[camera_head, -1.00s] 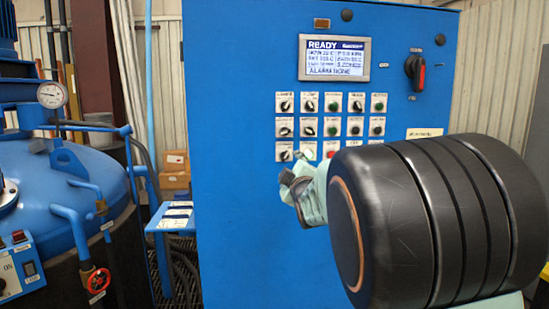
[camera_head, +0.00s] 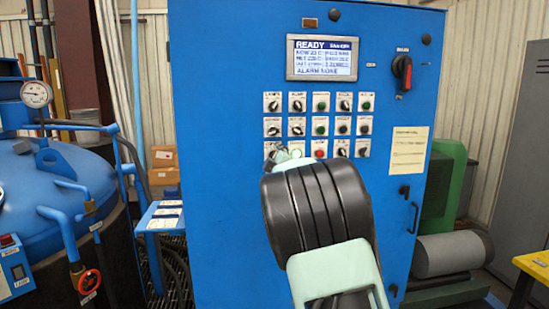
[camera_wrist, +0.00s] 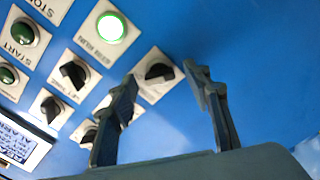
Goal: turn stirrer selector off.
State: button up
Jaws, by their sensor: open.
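The stirrer selector seems to be the black knob on a white plate (camera_wrist: 158,72) at the lower-left corner of the panel's control grid. Its label is unreadable, partly hidden by a finger. Beside it a green lamp (camera_wrist: 112,27), apparently labelled STIR RUN, is lit. My gripper (camera_wrist: 161,80) is open and empty, with one fingertip on each side of the knob in the wrist view; I cannot tell whether they touch it. In the head view my gripper (camera_head: 281,156) is at the grid's bottom-left, partly hidden by my own arm.
The blue cabinet (camera_head: 225,220) carries several close-set knobs and buttons, a READY display (camera_head: 322,58) and a red-black main switch (camera_head: 402,72). Another selector (camera_wrist: 75,75) sits close to the left finger. A blue vessel (camera_head: 50,180) stands left; a green machine (camera_head: 440,185) stands right.

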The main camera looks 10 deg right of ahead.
jog(key=c, duration=1.2)
jog(key=shift+o, duration=0.2)
jog(key=shift+f+b, duration=0.1)
jog(key=shift+b, duration=0.3)
jog(key=shift+n+b, duration=5.8)
jog(key=shift+n, duration=0.1)
